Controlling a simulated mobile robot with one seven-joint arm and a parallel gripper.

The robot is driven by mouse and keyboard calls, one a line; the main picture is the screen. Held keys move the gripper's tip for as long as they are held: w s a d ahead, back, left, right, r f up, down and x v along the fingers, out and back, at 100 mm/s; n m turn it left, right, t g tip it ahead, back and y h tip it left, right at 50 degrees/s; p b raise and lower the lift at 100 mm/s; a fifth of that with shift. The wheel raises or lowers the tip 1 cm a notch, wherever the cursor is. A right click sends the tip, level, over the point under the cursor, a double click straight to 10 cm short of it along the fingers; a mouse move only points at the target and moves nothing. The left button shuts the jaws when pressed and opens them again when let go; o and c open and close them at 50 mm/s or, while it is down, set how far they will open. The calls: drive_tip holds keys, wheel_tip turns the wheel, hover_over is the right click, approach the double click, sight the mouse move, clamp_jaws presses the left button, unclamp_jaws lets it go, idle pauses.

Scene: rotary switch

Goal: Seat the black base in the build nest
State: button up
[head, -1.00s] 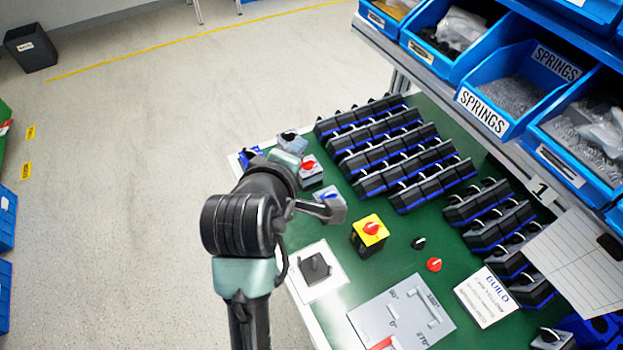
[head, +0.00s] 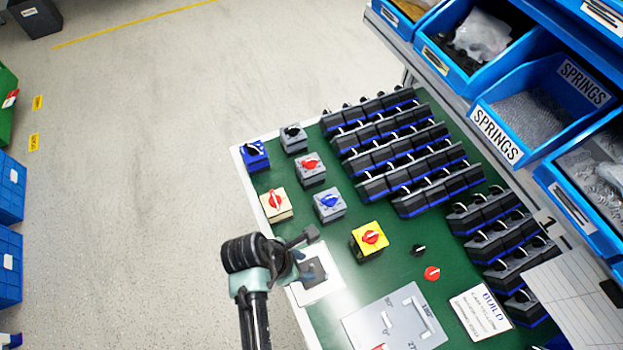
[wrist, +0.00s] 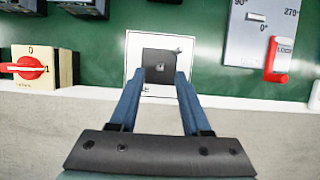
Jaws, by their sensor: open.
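A flat black square base (wrist: 160,66) with a small grey feature at its centre lies on a white square plate (wrist: 133,60) at the table's near edge. In the head view my arm partly covers the base (head: 314,270) and plate (head: 322,291). My gripper (wrist: 163,76) is open and empty. Its two blue fingers point at the base, with the tips close to its near corners in the wrist view. I cannot tell their height above it. No separate nest is clearly marked; I cannot tell whether the white plate is the build nest.
A grey angle-marked plate (head: 398,318) with a red-labelled part lies right of the white plate. A cream switch with red knob (head: 275,203) and a yellow switch (head: 370,239) stand nearby. A BUILD card (head: 481,313) lies farther right. Blue bins (head: 537,105) overhang the back.

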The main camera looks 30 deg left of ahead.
sight(310, 268)
drive_tip(key=shift+x, duration=2.65)
clamp_jaws()
